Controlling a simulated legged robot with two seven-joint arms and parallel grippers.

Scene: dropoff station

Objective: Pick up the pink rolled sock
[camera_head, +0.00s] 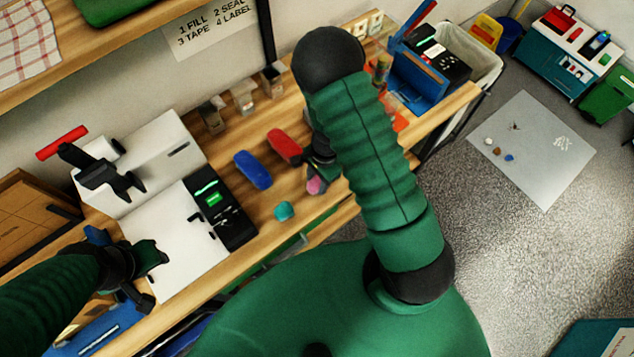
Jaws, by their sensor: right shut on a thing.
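The pink rolled sock (315,186) shows as a small pink patch at the tips of my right gripper (318,172), close to the front edge of the wooden bench. My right gripper is shut on it, and my own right arm hides much of the gripper. I cannot tell whether the sock touches the bench. My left gripper (150,275) is at the lower left, over the white box-shaped unit on the bench. Its fingers look apart, with nothing visible between them.
A black device (218,208) with green displays stands further left. Small clear bins (243,97) line the back.

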